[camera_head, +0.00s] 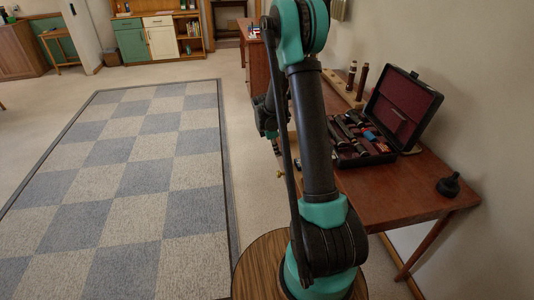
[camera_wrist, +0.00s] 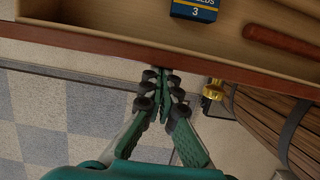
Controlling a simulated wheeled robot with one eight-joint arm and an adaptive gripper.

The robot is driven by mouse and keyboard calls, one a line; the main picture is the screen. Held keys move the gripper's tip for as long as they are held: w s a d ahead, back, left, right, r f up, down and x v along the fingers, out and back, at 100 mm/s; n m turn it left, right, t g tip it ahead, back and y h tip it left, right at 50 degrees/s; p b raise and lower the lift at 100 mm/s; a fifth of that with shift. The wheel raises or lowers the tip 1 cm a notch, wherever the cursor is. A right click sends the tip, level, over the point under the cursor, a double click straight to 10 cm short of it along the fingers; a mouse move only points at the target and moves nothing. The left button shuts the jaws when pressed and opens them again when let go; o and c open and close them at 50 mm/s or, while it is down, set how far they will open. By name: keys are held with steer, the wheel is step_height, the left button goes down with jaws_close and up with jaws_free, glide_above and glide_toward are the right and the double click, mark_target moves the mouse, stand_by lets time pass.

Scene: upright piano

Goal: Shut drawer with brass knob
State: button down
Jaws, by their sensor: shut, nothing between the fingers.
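The open drawer (camera_wrist: 110,44) spans the top of the wrist view, seen from above, with its reddish-brown front board towards me. A dark blue box (camera_wrist: 195,9) with "3" on it and a brown rod-like piece (camera_wrist: 280,43) lie inside. The brass knob (camera_wrist: 213,90) sticks out from the front board, right of my gripper. It also seems to show small beside my arm in the head view (camera_head: 281,174). My gripper (camera_wrist: 161,74) is shut and empty, its tips at the drawer front. I cannot tell whether they touch it. My arm hides most of the drawer in the head view.
The wooden desk (camera_head: 400,192) stands right of my arm against the wall. It bears an open black instrument case (camera_head: 404,108) and a small black object (camera_head: 448,186). A checkered rug (camera_head: 140,180) covers clear floor at the left.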

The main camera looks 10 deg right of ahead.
steer(key=d, duration=1.3)
steer(key=shift+d, duration=0.3)
